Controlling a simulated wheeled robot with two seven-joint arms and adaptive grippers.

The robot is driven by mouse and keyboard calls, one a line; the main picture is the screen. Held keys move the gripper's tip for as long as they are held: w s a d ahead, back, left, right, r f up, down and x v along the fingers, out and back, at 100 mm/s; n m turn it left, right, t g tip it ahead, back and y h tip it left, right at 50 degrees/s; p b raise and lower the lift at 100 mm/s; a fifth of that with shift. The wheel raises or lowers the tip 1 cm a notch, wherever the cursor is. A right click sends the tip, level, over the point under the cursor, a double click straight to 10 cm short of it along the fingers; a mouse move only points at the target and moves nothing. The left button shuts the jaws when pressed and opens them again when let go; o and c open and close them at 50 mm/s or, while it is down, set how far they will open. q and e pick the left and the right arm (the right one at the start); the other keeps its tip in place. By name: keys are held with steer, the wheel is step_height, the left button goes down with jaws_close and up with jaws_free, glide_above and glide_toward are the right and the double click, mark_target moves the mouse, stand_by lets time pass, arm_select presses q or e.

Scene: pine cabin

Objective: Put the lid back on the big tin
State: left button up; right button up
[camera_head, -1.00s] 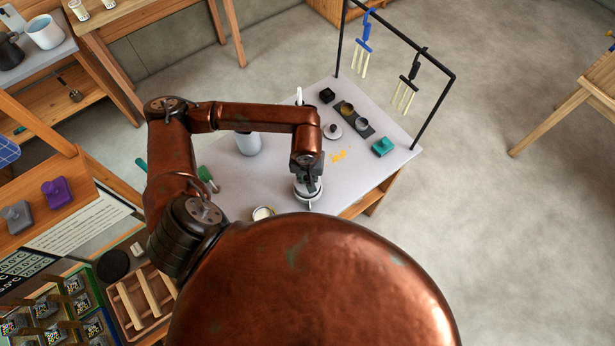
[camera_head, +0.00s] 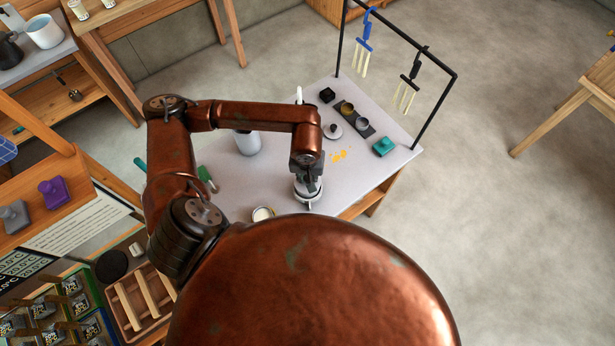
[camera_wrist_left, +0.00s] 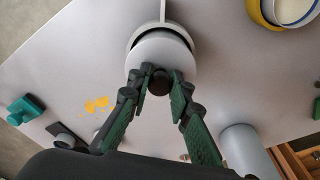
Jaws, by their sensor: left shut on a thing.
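My left gripper (camera_head: 307,182) points down over the front of the grey table. In the left wrist view its two fingers (camera_wrist_left: 159,83) are shut on the dark knob of a pale round lid (camera_wrist_left: 162,52). The lid is over a round, pale-rimmed container (camera_wrist_left: 184,31), with a dark gap showing at its far side. A pale strip sticks out beyond that rim. I cannot tell whether the lid touches the rim. An open tin with a cream inside (camera_head: 263,214) stands to the left; in the wrist view its yellow side shows (camera_wrist_left: 262,14). My right gripper is not in view.
A grey cylinder (camera_head: 248,144) stands behind on the table (camera_head: 228,172). Another round lid with a knob (camera_head: 332,131), a teal block (camera_head: 383,146) and yellow bits (camera_head: 340,155) lie to the right. A black rail (camera_head: 434,112) with hanging forks stands at the right edge.

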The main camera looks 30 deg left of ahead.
arm_select(q)
steer(key=o, duration=1)
steer(key=shift+o, duration=0.2)
steer(key=o, duration=0.4)
steer(key=shift+o, duration=0.2)
steer(key=shift+r+p, duration=1.1)
steer(key=shift+r, duration=2.4)
